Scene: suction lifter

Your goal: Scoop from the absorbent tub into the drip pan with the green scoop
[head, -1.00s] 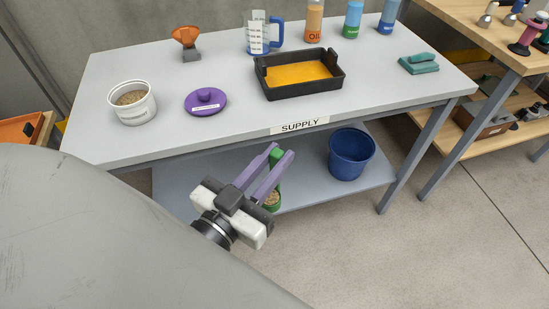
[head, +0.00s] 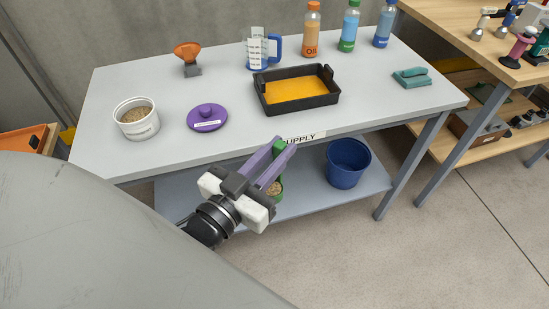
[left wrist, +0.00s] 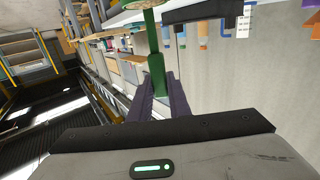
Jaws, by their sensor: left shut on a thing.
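My left gripper (head: 278,148) is shut on the green handle of the scoop (head: 281,145), in front of the table's front edge. The handle and green neck also show between the fingers in the left wrist view (left wrist: 156,68). The scoop's bowl hangs below the fingers, partly hidden by them, and tan granules show in it. The white absorbent tub (head: 140,130) stands open at the table's left, with tan granules inside. The black drip pan (head: 300,103) sits mid-table with a yellow-orange layer inside, beyond my gripper. My right gripper is not in view.
A purple lid (head: 207,122) lies between tub and pan. An orange funnel-like piece (head: 187,52), a measuring jug (head: 258,50) and several bottles stand at the back. A teal cloth (head: 412,78) lies right. A blue bucket (head: 347,165) stands on the lower shelf.

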